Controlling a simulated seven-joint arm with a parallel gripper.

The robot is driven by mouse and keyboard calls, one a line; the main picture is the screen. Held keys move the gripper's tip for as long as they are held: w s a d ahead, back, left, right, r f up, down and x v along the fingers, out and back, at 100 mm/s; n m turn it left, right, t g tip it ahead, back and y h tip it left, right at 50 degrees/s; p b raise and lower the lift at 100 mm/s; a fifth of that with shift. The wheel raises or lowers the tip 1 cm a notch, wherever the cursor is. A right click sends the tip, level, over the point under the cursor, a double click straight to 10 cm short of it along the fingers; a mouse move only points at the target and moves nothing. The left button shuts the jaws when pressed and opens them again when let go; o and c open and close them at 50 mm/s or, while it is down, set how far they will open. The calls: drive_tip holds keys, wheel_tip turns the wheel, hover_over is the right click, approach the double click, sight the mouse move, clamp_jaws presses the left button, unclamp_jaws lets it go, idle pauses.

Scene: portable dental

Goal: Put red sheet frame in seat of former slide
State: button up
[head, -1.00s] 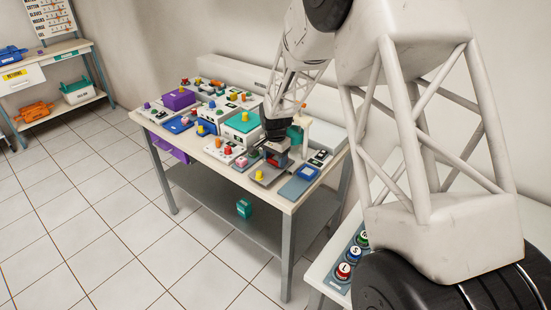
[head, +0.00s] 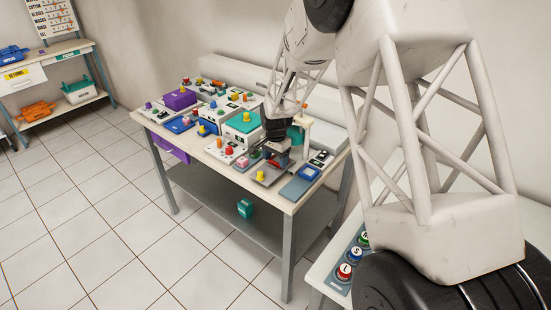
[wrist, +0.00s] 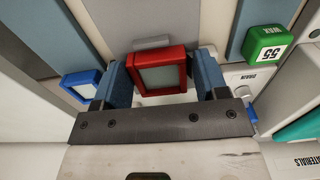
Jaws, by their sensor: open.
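The red sheet frame (wrist: 158,92) is a small square with a red rim around a pale grey-green face. In the wrist view it sits between the two blue fingers of my gripper (wrist: 161,65), with a visible gap at the right finger; the left finger is very close. My gripper is open. In the head view, my gripper (head: 274,150) is low over the front right part of the table, and the red piece (head: 279,159) is partly hidden by it. I cannot tell for certain which part is the former slide or its seat.
A blue-rimmed square (wrist: 82,84) lies left of my fingers. A green WAX block (wrist: 264,44) stands to the right. The table (head: 222,170) is crowded with coloured blocks and knobs, including a teal-topped box (head: 243,121). A white post (head: 307,135) rises close behind my gripper.

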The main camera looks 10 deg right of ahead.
drive_tip(key=shift+o, duration=0.2)
drive_tip(key=shift+r, duration=3.9)
drive_tip(key=shift+s, duration=0.1)
drive_tip(key=s+d+r+n+t, duration=0.1)
drive_tip(key=s+d+r+n, duration=0.15)
drive_tip(key=s+r, duration=0.7)
drive_tip(key=s+d+r+n, duration=0.25)
drive_tip(key=s+r, duration=0.35)
drive_tip(key=s, duration=0.6)
drive_tip(key=s+d+r+n, duration=0.1)
drive_tip(key=s+n, duration=0.1)
drive_tip(key=s, duration=1)
drive_tip(key=s+d+r+n+t, duration=0.1)
drive_tip(key=s+d, duration=0.1)
drive_tip(key=s, duration=1.1)
drive_tip(key=shift+s+r+n, duration=0.15)
drive_tip(key=shift+s+n, duration=0.1)
drive_tip(key=shift+n, duration=0.15)
